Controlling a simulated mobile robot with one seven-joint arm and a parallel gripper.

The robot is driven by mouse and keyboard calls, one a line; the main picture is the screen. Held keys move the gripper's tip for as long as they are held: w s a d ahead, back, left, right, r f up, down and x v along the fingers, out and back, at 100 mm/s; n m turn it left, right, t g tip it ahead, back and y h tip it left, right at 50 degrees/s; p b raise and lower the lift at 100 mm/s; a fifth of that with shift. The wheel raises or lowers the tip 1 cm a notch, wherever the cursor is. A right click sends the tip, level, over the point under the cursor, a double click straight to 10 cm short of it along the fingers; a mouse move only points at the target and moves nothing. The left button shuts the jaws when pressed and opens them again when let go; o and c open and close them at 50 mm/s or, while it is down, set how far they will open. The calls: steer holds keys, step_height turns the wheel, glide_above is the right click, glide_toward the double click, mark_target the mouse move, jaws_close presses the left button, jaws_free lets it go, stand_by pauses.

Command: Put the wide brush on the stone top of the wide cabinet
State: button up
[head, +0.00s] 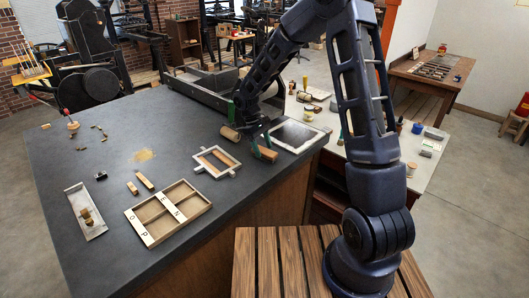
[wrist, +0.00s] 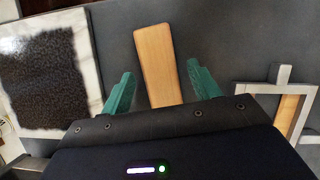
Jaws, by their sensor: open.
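The wide cabinet's dark stone top (head: 105,155) fills the left and middle of the head view. My gripper (head: 258,143) is low over its right part. A plain light-wood block (head: 267,154) lies there, apparently on the top. In the wrist view this block (wrist: 156,62) reaches between the spread green fingers of my gripper (wrist: 157,85), with a gap on each side. My gripper is open and holds nothing. No bristles show, so I cannot tell whether this block is the wide brush.
A white-edged inked slab (head: 298,136) lies right of the block. A divided tray (head: 148,237) and metal galley (head: 74,205) lie further left. A pale bench (head: 425,177) stands right.

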steer(key=v, duration=0.8)
steer(key=shift+w+a+r, duration=0.1)
steer(key=shift+r, duration=0.2)
steer(key=shift+a+r, duration=0.1)
steer(key=shift+r, duration=0.25)
steer(key=s+d+r+m+t+y, duration=0.1)
steer(key=s+d+r+m, duration=0.1)
steer(key=s+d+r, duration=0.4)
steer(key=s+d+r+m+t+y, duration=0.1)
steer(key=s+d+r+m+t, duration=0.15)
steer(key=d+r, duration=0.65)
steer(key=s+d+r+m+t, duration=0.1)
steer(key=s+d+m+t, duration=0.1)
steer(key=s+d, duration=0.5)
steer(key=s+d+r+m+t+y, duration=0.1)
steer(key=s+d+r+m, duration=0.1)
steer(key=s+d+m, duration=0.2)
steer(key=s+d, duration=0.3)
steer(key=s, duration=0.3)
steer(key=shift+s+t+y, duration=0.2)
steer(key=shift+t+y, duration=0.1)
steer(key=shift+t, duration=0.05)
